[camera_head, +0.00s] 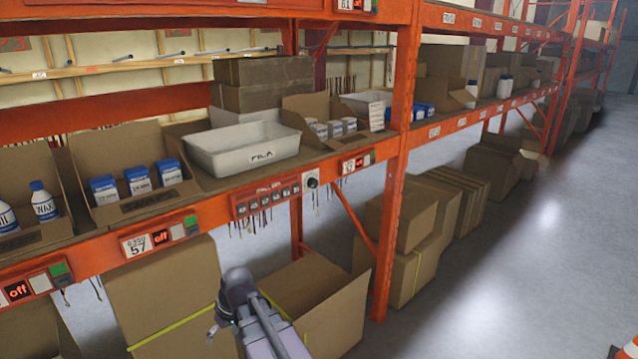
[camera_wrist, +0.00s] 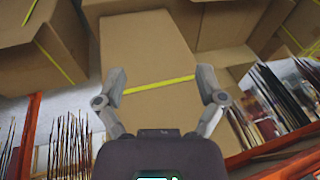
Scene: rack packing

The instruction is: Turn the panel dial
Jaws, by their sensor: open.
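The dial (camera_head: 312,182) is a small round dark knob on a white plate at the right end of a red panel (camera_head: 267,199) with several small display units. The panel is fixed to the front of the orange shelf beam. My gripper (camera_wrist: 162,84) is open and empty in the wrist view, its two fingers apart in front of cardboard boxes. In the head view my arm is below and left of the dial, under the beam, and the fingers are hard to make out. The dial does not show in the wrist view, and its setting is too small to read.
An open cardboard box (camera_head: 318,303) stands on the floor below the panel, and a taped box (camera_head: 165,290) is left of it. A white bin (camera_head: 240,150) sits on the shelf above. An orange upright (camera_head: 395,170) stands right of the dial.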

